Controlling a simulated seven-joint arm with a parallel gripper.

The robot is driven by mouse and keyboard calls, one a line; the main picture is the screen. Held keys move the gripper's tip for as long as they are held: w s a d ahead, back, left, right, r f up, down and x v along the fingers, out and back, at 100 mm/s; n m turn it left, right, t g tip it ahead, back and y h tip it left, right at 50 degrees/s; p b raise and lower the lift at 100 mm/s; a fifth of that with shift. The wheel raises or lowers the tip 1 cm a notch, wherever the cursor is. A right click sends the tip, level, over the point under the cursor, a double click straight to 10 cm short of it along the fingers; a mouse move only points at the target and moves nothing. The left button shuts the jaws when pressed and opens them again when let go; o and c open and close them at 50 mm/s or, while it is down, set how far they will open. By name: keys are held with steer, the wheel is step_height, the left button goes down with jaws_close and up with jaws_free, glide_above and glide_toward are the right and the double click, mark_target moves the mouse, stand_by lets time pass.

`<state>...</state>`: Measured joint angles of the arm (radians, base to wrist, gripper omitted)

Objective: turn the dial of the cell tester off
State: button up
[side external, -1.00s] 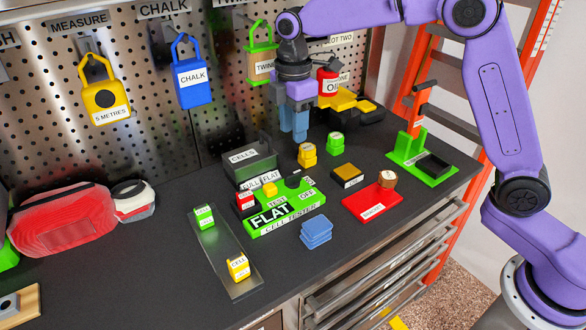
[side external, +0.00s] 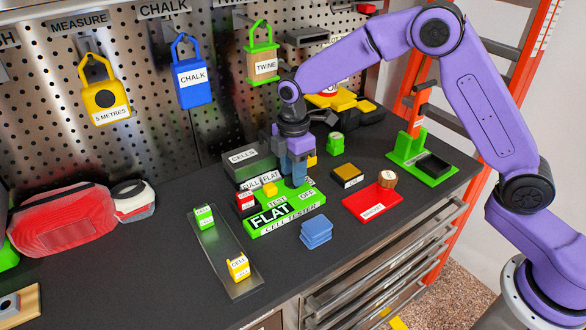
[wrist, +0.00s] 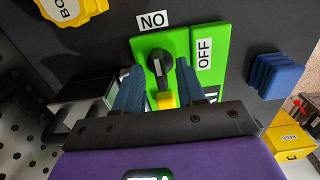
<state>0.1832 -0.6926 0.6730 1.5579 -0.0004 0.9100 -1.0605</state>
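The green cell tester (side external: 285,214) lies on the bench, with labels TEST and OFF and a display reading FLAT. A red cell (side external: 245,200) and a yellow cell (side external: 270,189) stand on it. Its black dial (wrist: 160,66) shows in the wrist view, with a label reading NO from this side above it and the OFF label (wrist: 204,54) to its right. In the side view the dial is hidden behind my gripper (side external: 297,180). My gripper is open, its blue fingers (wrist: 158,88) on either side of the dial; I cannot tell whether they touch it.
A dark CELLS box (side external: 263,166) stands behind the tester. A metal tray (side external: 222,248) with a green and a yellow cell lies to the left. Blue stacked pads (side external: 316,233) lie in front, and a red tray (side external: 370,204) to the right.

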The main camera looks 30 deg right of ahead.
jaws_close()
steer(key=shift+m, duration=0.4)
steer(key=m, duration=0.3)
steer(key=shift+m, duration=0.4)
steer(key=m, duration=1.3)
steer(key=shift+w+r+m, duration=0.1)
steer(key=shift+m, duration=0.2)
